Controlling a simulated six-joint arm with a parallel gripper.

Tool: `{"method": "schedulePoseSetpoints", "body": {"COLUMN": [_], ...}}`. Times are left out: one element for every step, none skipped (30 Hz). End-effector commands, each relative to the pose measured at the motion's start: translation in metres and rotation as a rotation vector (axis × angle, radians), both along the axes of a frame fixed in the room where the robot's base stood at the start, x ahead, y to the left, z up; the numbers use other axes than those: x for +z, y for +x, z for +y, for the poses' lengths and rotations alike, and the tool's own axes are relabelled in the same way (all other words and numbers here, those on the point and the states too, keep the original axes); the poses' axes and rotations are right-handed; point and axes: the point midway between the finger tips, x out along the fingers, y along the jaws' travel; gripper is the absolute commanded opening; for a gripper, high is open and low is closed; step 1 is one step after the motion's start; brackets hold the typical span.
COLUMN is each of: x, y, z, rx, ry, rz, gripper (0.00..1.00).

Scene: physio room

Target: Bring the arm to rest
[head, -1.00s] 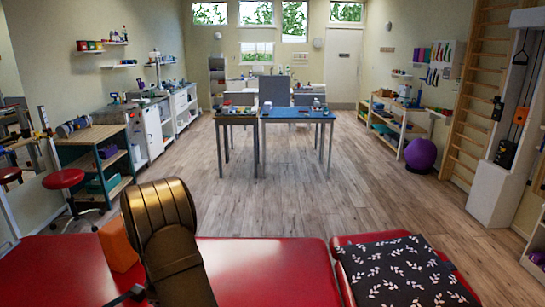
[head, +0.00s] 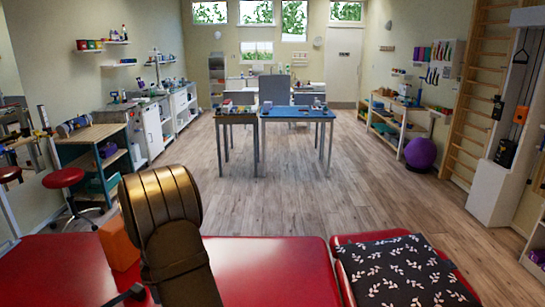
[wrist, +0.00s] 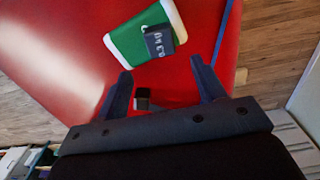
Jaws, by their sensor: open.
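My gripper (wrist: 160,88) is in the wrist view, its two dark fingers spread apart with nothing between them. It is above the red padded table (wrist: 70,50). A green and white item (wrist: 140,32) with a dark label lies on the red surface beyond the fingertips. A small dark block (wrist: 143,98) shows between the fingers, lower down; I cannot tell what it is.
An orange block (head: 118,245) stands on the red table beside my arm. A black leaf-patterned cushion (head: 400,272) lies on the right red section. A red stool (head: 64,180) stands at left, and a purple ball (head: 420,154) at right. The wooden floor (head: 275,200) ahead is clear.

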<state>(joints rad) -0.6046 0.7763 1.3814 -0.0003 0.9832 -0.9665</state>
Motion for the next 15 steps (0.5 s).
{"method": "schedulePoseSetpoints", "body": {"x": [0.012, 0.017, 0.008, 0.0, -0.006, -0.015, -0.02, -0.027, -0.035, -0.041, -0.047, -0.055, -0.061, -0.067, -0.075], "y": [0.0, 0.0, -0.001, -0.001, -0.001, -0.001, -0.001, -0.001, -0.001, -0.001, -0.001, -0.001, -0.001, -0.001, -0.001], "z": [0.0, 0.0, -0.001, -0.001, -0.001, -0.001, -0.001, -0.001, -0.001, -0.001, 0.0, -0.001, -0.001, -0.001, -0.001], "rx": [0.0, 0.0, 0.0, 0.0, 0.0, 0.0, 0.0, 0.0, 0.0, 0.0, 0.0, 0.0, 0.0, 0.0, 0.0], "ry": [0.002, 0.002, -0.003, -0.004, -0.004, -0.003, -0.003, -0.003, -0.003, -0.003, -0.003, -0.003, -0.003, -0.003, -0.003], "rz": [-0.003, -0.003, 0.005, 0.005, 0.005, 0.004, 0.004, 0.004, 0.004, 0.004, 0.004, 0.005, 0.004, 0.004, 0.005], "gripper": [0.63, 0.63, 0.63, 0.63, 0.63, 0.63, 0.63, 0.63, 0.63, 0.63, 0.63, 0.63, 0.63, 0.63, 0.63]}}
